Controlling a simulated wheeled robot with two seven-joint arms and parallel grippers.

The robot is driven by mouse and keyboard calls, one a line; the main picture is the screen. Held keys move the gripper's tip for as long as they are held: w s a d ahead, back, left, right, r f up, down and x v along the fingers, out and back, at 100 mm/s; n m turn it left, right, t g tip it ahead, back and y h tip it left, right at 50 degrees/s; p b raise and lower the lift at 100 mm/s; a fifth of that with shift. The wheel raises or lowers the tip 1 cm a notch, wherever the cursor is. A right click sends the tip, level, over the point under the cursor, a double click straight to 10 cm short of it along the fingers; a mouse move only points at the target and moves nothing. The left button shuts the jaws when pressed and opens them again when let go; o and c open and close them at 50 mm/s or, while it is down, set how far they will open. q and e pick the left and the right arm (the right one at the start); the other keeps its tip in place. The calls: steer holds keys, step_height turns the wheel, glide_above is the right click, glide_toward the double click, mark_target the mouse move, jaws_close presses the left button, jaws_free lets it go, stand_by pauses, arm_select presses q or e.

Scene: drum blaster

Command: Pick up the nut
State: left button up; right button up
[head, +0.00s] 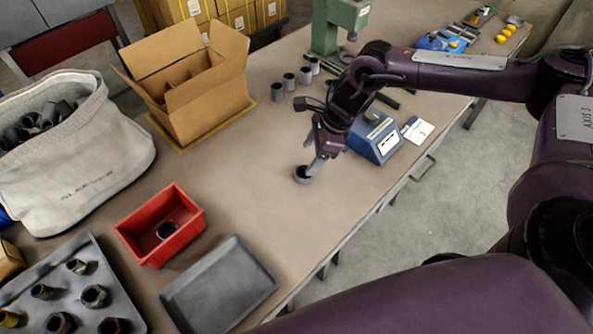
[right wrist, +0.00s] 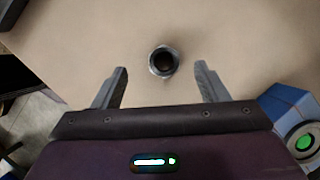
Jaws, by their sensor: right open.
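A dark metal nut (head: 302,175) sits on the brown tabletop, just left of the blue device. In the right wrist view the nut (right wrist: 163,62) shows from above as a ring with a dark hole. My right gripper (head: 315,164) points down over it. In the right wrist view my right gripper (right wrist: 161,70) is open, with a finger to each side of the nut and clear space between. Neither finger appears to touch it. Part of the nut is covered by the gripper in the head view. My left gripper is not in view.
A blue device (head: 375,137) stands close right of the gripper. A red bin (head: 133,240) holds one dark ring. An empty grey tray (head: 218,285), a tray of several nuts (head: 75,300), a cardboard box (head: 205,100) and a sack (head: 70,170) stand left. Several grey sleeves (head: 289,81) stand behind.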

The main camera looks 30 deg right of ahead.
mark_target(303, 168)
steer(key=shift+d, duration=0.4)
steer(key=shift+a+f, duration=0.1)
steer(key=shift+f, duration=0.2)
steer(key=p+x, duration=0.1)
steer(key=x, duration=0.4)
steer(key=shift+f, duration=0.35)
steer(key=shift+w+a+f, duration=0.15)
steer(key=shift+f, duration=0.45)
steer(key=c, duration=1.1)
steer(key=shift+r, duration=0.1)
steer(key=shift+c, duration=0.5)
